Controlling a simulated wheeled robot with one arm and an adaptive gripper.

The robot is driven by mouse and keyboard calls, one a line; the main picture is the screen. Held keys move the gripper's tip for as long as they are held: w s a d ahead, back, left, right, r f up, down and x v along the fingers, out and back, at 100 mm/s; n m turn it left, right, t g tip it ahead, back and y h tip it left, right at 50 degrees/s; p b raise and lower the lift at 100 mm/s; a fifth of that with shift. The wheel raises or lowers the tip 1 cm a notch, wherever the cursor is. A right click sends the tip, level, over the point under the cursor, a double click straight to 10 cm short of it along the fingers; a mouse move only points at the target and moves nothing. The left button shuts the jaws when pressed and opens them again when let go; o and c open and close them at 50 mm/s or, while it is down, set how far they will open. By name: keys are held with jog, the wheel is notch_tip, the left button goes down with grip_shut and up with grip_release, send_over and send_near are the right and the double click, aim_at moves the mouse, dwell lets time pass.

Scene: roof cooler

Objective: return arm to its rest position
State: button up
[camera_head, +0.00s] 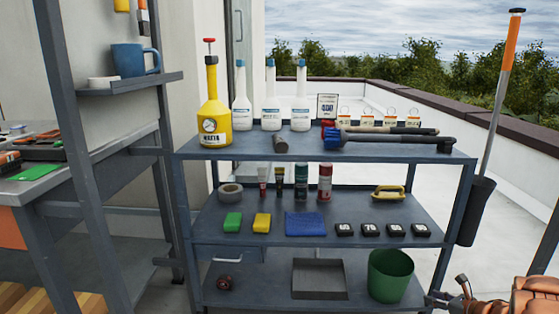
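A grey shelf rack (330,154) fills the middle. Its top holds a yellow pump bottle (213,110), white bottles and a long black-and-blue tool (390,138). A green bucket (390,276) sits on its bottom shelf. A long-handled tool (502,80) stands at right. A workbench (25,193) is at left.

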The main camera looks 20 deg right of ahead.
jog(key=w+d+r+m+g+h+p, duration=0.1)
jog(key=w+d+r+m+h+p, duration=0.3)
jog(key=r, duration=0.7)
jog(key=w+r+m+g+h+p, duration=0.1)
jog(key=r+m+g+h+p, duration=0.15)
jog(key=r+m+p, duration=0.65)
jog(key=s+a+r+m+g+h+p, duration=0.1)
jog(key=s+a+r+m+h+p, duration=0.2)
jog(key=r, duration=0.8)
jog(key=a+r+m+g+h+p, duration=0.1)
jog(key=a+r+m+g+p, duration=0.3)
jog(key=r, duration=0.8)
jog(key=s+a+r+m+y+p, duration=0.1)
jog(key=s+a+r+m+p, duration=0.25)
jog(key=a, duration=0.25)
jog(key=s+a+r+m+g+y+p, duration=0.1)
jog(key=s+a+r+m+p, duration=0.2)
jog(key=a, duration=0.4)
jog(key=s+a+r+m+y+p, duration=0.1)
jog(key=s+a+r+m+p, duration=0.1)
jog(key=s+a+r+m, duration=0.3)
jog(key=s+a+r+m+g+y+p, duration=0.2)
jog(key=s+a+p, duration=0.3)
jog(key=s+a, duration=0.5)
jog(key=s+a+r+m+g+y+p, duration=0.3)
jog(key=s+a, duration=0.8)
jog(key=a, duration=0.8)
jog(key=shift+r+m+y+p, duration=0.5)
jog(key=shift+m+p, duration=0.25)
jog(key=shift+p, duration=0.4)
